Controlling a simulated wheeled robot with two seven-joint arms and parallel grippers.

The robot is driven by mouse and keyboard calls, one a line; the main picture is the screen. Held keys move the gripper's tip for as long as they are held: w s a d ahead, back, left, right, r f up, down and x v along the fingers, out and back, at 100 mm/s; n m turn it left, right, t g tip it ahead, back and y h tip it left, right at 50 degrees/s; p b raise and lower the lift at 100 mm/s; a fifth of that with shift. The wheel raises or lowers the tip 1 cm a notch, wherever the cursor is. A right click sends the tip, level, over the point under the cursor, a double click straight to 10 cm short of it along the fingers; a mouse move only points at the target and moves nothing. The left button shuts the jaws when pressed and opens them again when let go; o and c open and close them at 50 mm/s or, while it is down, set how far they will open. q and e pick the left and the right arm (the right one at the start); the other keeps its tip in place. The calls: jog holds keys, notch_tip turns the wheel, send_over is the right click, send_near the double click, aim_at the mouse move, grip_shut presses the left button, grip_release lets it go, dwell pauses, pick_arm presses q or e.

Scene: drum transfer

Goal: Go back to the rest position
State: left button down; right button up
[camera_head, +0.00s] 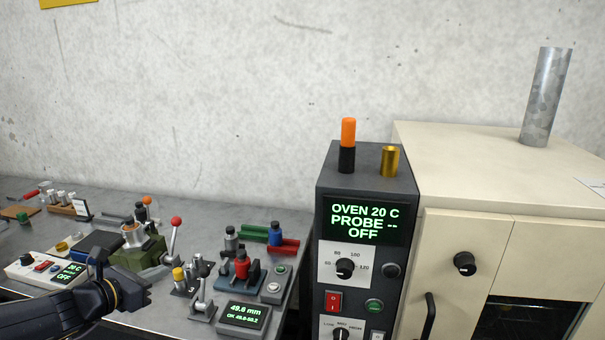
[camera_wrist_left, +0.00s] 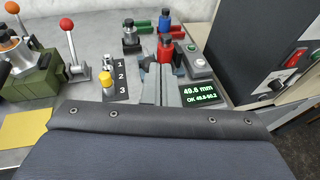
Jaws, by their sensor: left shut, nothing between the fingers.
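My left gripper (camera_head: 140,297) is at the lower left of the head view, over the front part of the bench, at the end of my dark arm. In the left wrist view its grey fingers (camera_wrist_left: 161,84) are together with nothing between them. They appear in front of a gauge with a red-topped part (camera_wrist_left: 165,50), and I see no contact. My right gripper is not in view.
The grey bench (camera_head: 110,207) carries a green vise-like fixture (camera_head: 138,254), a red-knobbed lever (camera_head: 173,240), a gauge display reading 49.6 mm (camera_head: 243,315) and a white control box (camera_head: 45,270). A dark oven panel (camera_head: 366,190) and a cream oven (camera_head: 480,160) stand right.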

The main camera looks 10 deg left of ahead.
pick_arm(q)
jog(key=s+d+r+m+g+h, duration=0.3)
jog(key=s+d+m+g, duration=0.3)
jog(key=s+d+m, duration=1.1)
jog(key=s+f+m+g+y, duration=0.1)
jog(key=s+f+m+y, duration=0.1)
jog(key=s+m, duration=0.3)
jog(key=s+f+m+g+y, duration=0.1)
jog(key=s+f+m+y, duration=0.1)
jog(key=s+f+m, duration=0.2)
jog(key=s+m, duration=0.2)
jog(key=m, duration=0.2)
jog(key=shift+s+d+f, duration=0.15)
jog(key=shift+d+f, duration=0.2)
